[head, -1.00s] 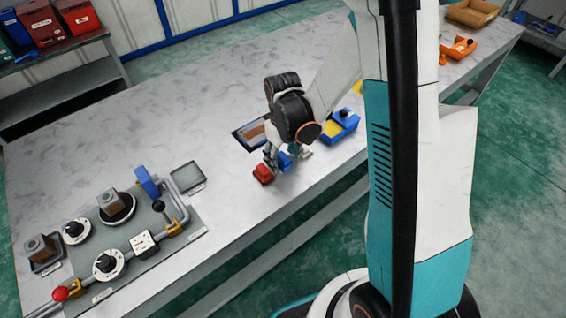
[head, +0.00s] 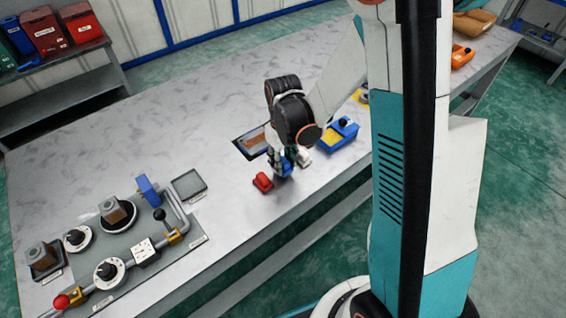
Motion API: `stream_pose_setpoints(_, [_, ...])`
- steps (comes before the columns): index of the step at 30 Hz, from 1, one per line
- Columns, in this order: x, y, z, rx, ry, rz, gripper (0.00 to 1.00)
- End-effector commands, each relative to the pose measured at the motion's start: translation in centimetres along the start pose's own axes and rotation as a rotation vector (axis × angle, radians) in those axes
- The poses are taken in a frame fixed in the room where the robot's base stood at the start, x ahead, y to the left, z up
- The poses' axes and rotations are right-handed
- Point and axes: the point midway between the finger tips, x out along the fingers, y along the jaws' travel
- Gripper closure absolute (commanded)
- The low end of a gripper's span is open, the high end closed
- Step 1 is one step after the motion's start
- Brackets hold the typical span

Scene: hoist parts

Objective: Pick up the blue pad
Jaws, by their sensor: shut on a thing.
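The blue pad (head: 285,169) is between the fingers of my gripper (head: 284,163), low over the table's front part. My gripper points down and is shut on the pad. The fingers and wrist hide part of the pad, and I cannot tell whether it still touches the tabletop. A small whitish piece (head: 304,158) shows just right of the gripper, partly hidden.
A dark-framed panel (head: 250,142) lies behind the gripper. A blue tray (head: 338,136) with yellow inside stands to the right. A grey fixture board (head: 150,262) with knobs, a pipe and an upright blue block fills the table's left front. The back left tabletop is clear.

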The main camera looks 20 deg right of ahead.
Motion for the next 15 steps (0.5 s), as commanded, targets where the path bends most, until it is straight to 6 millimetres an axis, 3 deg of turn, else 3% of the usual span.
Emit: stream_pose_setpoints(15, [-13.5, 0.0, 0.0, 0.0, 0.001, 0.0, 0.91])
